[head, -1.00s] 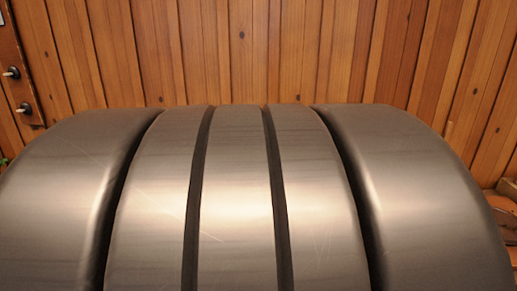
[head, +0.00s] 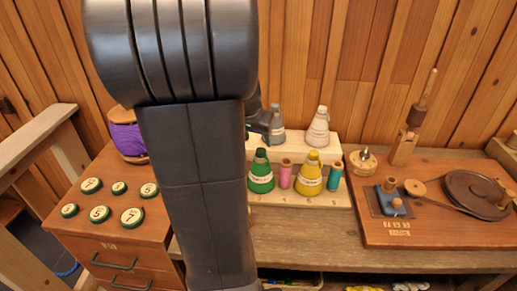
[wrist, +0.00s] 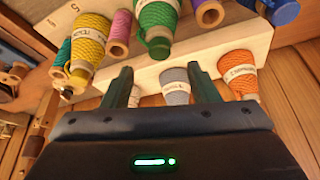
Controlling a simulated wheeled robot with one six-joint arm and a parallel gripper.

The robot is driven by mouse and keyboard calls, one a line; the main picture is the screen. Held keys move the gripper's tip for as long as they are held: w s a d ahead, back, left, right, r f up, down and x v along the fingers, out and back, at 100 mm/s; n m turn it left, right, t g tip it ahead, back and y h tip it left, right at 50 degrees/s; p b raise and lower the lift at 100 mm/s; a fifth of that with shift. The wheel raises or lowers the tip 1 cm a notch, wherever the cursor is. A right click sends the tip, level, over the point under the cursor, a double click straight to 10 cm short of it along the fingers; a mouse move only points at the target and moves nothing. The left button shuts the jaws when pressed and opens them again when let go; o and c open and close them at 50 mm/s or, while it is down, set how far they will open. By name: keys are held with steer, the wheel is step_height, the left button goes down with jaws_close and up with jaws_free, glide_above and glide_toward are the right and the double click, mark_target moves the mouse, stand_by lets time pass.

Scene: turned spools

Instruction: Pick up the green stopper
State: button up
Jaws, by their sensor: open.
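The green stopper (head: 260,172) is a cone with a white label band and a narrow dark green top. It stands upright in the front row of the stepped wooden rack (head: 328,192). In the wrist view the green stopper (wrist: 157,14) is at the top centre, its tip toward my gripper and its far end cut off by the frame. My gripper (wrist: 161,80) is open, its two dark green fingers apart. The green stopper is beyond the fingertips and not between them. A grey cone (wrist: 175,80) shows in the gap between the fingers. In the head view my arm hides most of the gripper.
Close beside the green stopper are a pink spool (head: 286,174) and a yellow cone (head: 310,174). A white cone (head: 318,128) stands on the back step. An orange cone (wrist: 239,75) shows in the wrist view. A winding board (head: 430,225) lies right; a numbered cabinet (head: 110,225) stands left.

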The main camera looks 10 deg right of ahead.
mark_target(260, 150)
steer(key=shift+x, duration=3.15)
steer(key=shift+c, duration=0.4)
steer(key=c, duration=1)
